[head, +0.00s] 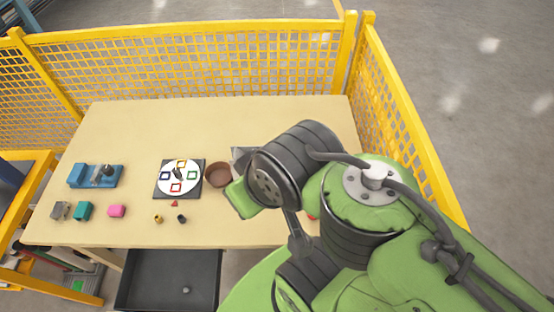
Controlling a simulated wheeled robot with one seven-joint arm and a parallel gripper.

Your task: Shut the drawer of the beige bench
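The beige bench (265,115) fills the middle of the head view. Its drawer (150,279) is dark grey and stands pulled out below the front edge at the lower left. A small grey object (186,290) lies inside the drawer. My green and black arm reaches over the right part of the bench. My gripper's fingers cannot be made out; the arm's links hide that area, so whether it is open or shut does not show.
Yellow mesh fencing (190,65) borders the back and right. The bench's back is clear.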

